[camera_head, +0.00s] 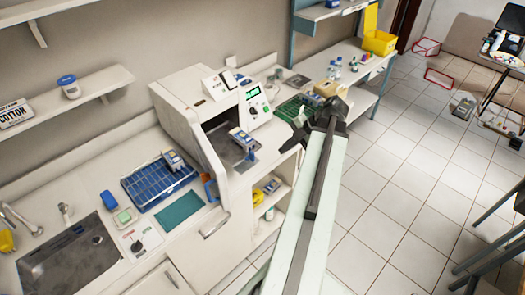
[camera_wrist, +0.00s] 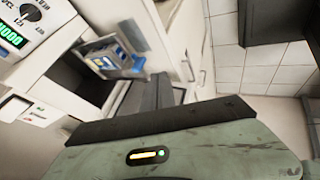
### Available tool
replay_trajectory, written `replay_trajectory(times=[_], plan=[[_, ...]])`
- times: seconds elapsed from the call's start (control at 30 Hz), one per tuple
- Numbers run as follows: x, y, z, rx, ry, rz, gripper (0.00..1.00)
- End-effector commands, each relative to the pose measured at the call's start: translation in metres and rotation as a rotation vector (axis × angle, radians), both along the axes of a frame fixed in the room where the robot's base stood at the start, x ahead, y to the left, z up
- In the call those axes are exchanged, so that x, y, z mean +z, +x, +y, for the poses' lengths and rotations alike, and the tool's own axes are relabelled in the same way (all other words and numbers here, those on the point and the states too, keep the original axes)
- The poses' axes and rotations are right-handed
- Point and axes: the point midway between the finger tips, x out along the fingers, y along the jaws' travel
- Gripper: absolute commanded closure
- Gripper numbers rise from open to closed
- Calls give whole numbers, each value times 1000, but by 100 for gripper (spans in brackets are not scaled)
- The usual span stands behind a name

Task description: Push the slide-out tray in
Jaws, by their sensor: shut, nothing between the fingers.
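The slide-out tray (camera_head: 222,149) is a dark flat plate that sticks out from the opening of a white benchtop machine (camera_head: 187,113). A blue and white box (camera_head: 243,138) sits on its outer part. In the wrist view the box (camera_wrist: 112,56) shows beyond my gripper, near the machine's dark opening. My gripper (camera_head: 291,146) is right of the tray, apart from it in the head view, with its fingers shut and empty. The dark fingers (camera_wrist: 158,84) also show in the wrist view above the grey-green housing. They partly hide the area near the tray, so I cannot tell the exact gap.
A blue rack (camera_head: 150,190) and a teal mat (camera_head: 180,211) lie on the counter left of the machine. An open shelf (camera_head: 268,222) with small items is below the tray side. A green tray (camera_head: 290,108) stands behind my gripper.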

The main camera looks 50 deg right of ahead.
Motion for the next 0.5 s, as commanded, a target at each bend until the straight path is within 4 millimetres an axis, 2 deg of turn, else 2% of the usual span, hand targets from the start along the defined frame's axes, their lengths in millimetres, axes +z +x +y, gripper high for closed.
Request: replay_trajectory(times=[0.5], plan=[[-88, 48, 34, -1, 0, 3, 100]])
